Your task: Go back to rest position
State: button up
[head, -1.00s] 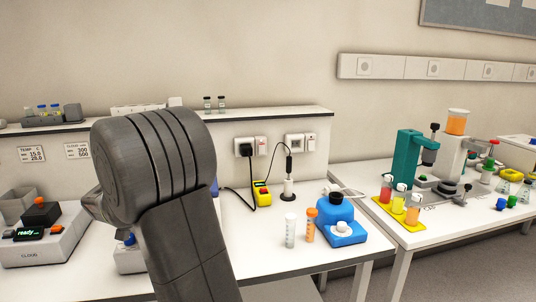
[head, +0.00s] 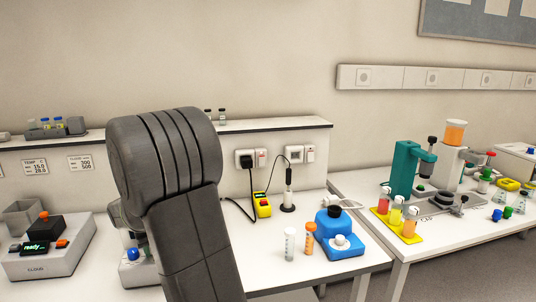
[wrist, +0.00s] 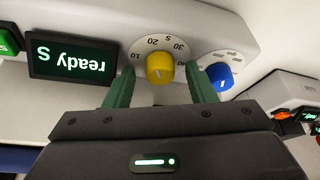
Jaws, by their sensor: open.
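Beyond the fingertips is a white device with a yellow knob (wrist: 160,68) on a scale marked 10, 20, 30. A blue knob (wrist: 219,76) is just right of the right finger. I cannot tell whether the fingers touch the panel. A display (wrist: 72,58) reading "ready S" is upside down at the left. In the head view my arm's grey links fill the centre left and hide the gripper.
A grey device labelled CLOUD (head: 45,255) stands at the far left. A blue device (head: 338,236) and two capped tubes stand on the middle table. A yellow tray (head: 408,236) of juice samples and a teal microscope-like stand (head: 405,168) are on the right table. A shelf (head: 275,126) runs along the wall.

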jog(key=shift+n+g+y+p, duration=0.3)
jog(key=shift+n+g+p, duration=0.1)
jog(key=shift+n, duration=0.85)
jog(key=shift+n+g+y+p, duration=0.3)
jog(key=shift+n+g+p, duration=0.1)
jog(key=shift+n, duration=0.85)
jog(key=shift+b+v, duration=0.35)
jog(key=shift+v, duration=2.3)
